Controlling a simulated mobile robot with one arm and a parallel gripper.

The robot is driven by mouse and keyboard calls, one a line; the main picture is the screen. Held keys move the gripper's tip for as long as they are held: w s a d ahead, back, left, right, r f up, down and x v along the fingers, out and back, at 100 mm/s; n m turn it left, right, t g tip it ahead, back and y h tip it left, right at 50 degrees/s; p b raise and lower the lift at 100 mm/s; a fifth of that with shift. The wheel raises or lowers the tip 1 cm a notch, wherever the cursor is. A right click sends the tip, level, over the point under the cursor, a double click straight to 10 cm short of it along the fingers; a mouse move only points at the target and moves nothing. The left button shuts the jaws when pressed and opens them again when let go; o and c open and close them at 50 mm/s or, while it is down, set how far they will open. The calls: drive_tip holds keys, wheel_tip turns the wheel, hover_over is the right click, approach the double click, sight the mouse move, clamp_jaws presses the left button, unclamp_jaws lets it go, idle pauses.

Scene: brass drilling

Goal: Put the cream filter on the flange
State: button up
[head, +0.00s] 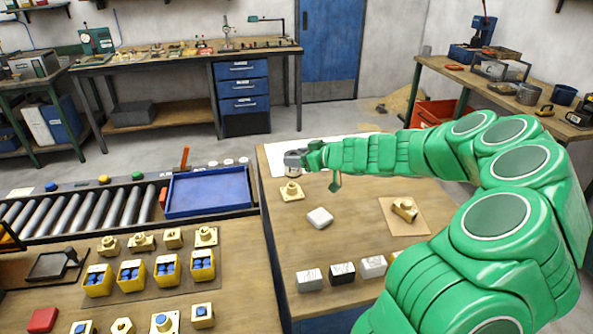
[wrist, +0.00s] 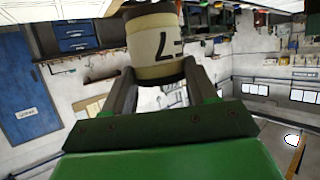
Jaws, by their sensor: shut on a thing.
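My gripper (head: 295,161) is over the back left of the right-hand workbench, at the end of my green arm. In the wrist view my gripper (wrist: 160,78) is shut on a cream cylinder with dark marks, the cream filter (wrist: 158,45). A pale brass flange (head: 291,193) with a square base and a round raised middle stands on the bench just below my gripper in the head view. The filter appears to be above it, with the gap hard to judge. The filter is mostly hidden by the gripper in the head view.
A brass part (head: 404,210) lies on a tan pad (head: 388,226). Several small blocks (head: 342,273) line the front.

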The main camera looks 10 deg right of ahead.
sight(298, 169)
drive_tip(key=shift+w+f, duration=0.8)
drive_tip(key=shift+f, duration=0.2)
drive_tip(key=shift+w+f, duration=0.75)
drive_tip(key=shift+f, duration=1.75)
drive_tip(key=o, duration=1.1)
drive_tip(key=shift+s+d+r, duration=0.1)
drive_tip(key=shift+d+r, duration=0.05)
drive_tip(key=shift+d, duration=0.05)
drive_tip(key=shift+v, duration=5.8)
